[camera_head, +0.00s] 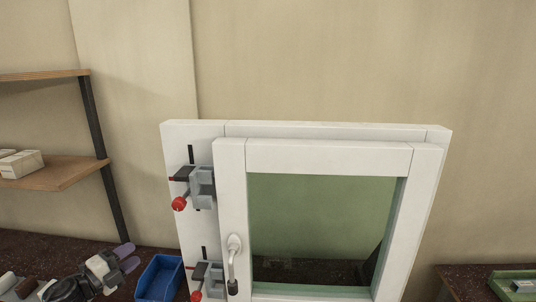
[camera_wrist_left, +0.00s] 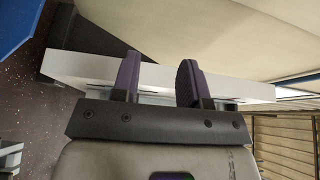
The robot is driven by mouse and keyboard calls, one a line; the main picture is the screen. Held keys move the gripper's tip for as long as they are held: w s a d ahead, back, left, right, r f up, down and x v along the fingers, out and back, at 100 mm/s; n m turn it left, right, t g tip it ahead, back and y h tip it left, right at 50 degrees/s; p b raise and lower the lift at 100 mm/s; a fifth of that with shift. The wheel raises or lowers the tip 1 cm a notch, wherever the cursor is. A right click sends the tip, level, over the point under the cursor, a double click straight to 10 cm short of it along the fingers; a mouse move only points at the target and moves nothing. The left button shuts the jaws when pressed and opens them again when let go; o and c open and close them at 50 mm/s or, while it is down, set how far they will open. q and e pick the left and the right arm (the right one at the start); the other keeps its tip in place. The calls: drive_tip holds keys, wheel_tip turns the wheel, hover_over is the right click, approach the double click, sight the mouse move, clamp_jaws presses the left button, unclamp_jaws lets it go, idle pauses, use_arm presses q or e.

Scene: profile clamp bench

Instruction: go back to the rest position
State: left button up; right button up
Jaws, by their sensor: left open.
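My left gripper (camera_head: 126,257) is at the lower left in the head view, low over the dark bench and left of the blue bin. Its two purple-grey fingers are apart with nothing between them. In the left wrist view the fingers (camera_wrist_left: 158,82) also stand apart, with a long white piece behind them; I cannot tell whether they touch it. My right gripper is not in view.
A white window frame (camera_head: 228,180) stands upright in the middle, with a handle and two grey clamps (camera_head: 202,188) with red knobs on its left side. A blue bin (camera_head: 160,277) is beside my left gripper. A shelf (camera_head: 62,174) stands at left, a green tray (camera_head: 512,284) at right.

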use_arm(q)
wheel_tip(320, 180, up, 10)
drive_tip(key=s+d+r+n+t+y, duration=0.1)
drive_tip(key=s+d+n+t+y, duration=0.1)
drive_tip(key=n+y, duration=1.1)
drive_tip(key=s+d+f+n+g+y, duration=0.1)
drive_tip(key=s+d+f+n+g, duration=0.15)
drive_tip(key=s+d, duration=0.2)
drive_tip(key=s+d+f+n+g+h, duration=0.2)
drive_tip(key=s+d+f, duration=0.2)
drive_tip(key=s+f, duration=0.45)
drive_tip(key=s+d+f+n+g+h, duration=0.15)
drive_tip(key=s+d+f, duration=0.35)
drive_tip(key=s, duration=0.6)
drive_tip(key=s+d+f+n+g+h, duration=0.2)
drive_tip(key=s+f+g, duration=0.6)
drive_tip(key=s+f, duration=1.45)
wheel_tip(320, 180, up, 37)
drive_tip(key=s+p, duration=0.1)
drive_tip(key=p, duration=3.4)
drive_tip(key=shift+s+a, duration=0.2)
drive_tip(key=shift+a, duration=0.05)
drive_tip(key=shift+f+y, duration=0.1)
drive_tip(key=shift+y, duration=0.15)
